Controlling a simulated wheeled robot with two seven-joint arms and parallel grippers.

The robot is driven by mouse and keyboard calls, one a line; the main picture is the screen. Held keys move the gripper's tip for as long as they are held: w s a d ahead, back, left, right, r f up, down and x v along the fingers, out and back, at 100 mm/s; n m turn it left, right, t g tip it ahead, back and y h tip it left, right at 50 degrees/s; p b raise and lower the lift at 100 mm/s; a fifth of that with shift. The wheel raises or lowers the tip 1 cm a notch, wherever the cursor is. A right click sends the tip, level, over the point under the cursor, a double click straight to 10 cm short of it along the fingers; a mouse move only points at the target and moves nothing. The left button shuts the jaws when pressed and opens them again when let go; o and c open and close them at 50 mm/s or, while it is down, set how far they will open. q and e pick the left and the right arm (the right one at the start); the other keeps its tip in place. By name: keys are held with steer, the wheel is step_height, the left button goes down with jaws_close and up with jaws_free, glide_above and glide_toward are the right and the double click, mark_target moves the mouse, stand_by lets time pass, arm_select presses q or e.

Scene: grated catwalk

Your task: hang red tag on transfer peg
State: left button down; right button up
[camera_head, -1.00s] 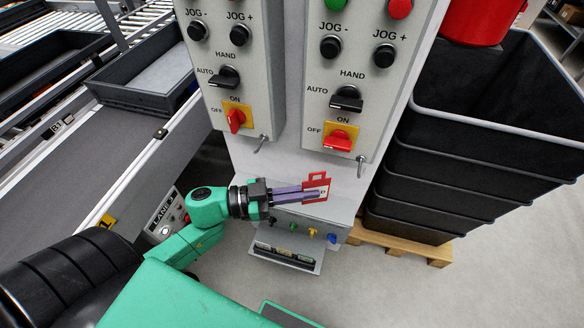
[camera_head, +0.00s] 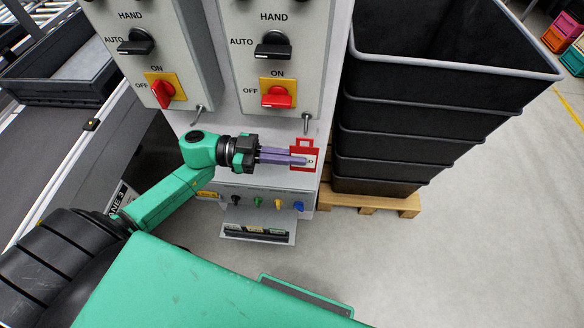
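The red tag (camera_head: 303,143) has a squared handle loop at its top and a pale label partly covered by my fingers. My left gripper (camera_head: 304,160) has long purple fingers closed on the tag and holds it in front of the white panel, upright. A metal peg (camera_head: 306,122) sticks out under the right control box, just above the tag's loop. Another metal peg (camera_head: 197,117) sticks out under the left control box. The tag appears apart from both. No label reading transfer shows. My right gripper is out of view.
Two grey control boxes (camera_head: 276,60) carry red switches on yellow plates. Small coloured knobs (camera_head: 278,204) and a tray (camera_head: 258,234) sit below the gripper. Stacked black crates (camera_head: 425,105) stand on a wooden pallet (camera_head: 372,203) to the right. A conveyor (camera_head: 60,150) is left.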

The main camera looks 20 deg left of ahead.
arm_select(q)
steer(key=w+a+f+b, duration=0.1)
steer(key=w+b, duration=0.3)
steer(key=w, duration=0.1)
steer(key=shift+w+a, duration=0.25)
steer(key=shift+w, duration=0.1)
steer(key=shift+f, duration=0.15)
stand_by(0.4)
steer(key=c, duration=1)
jaws_free()
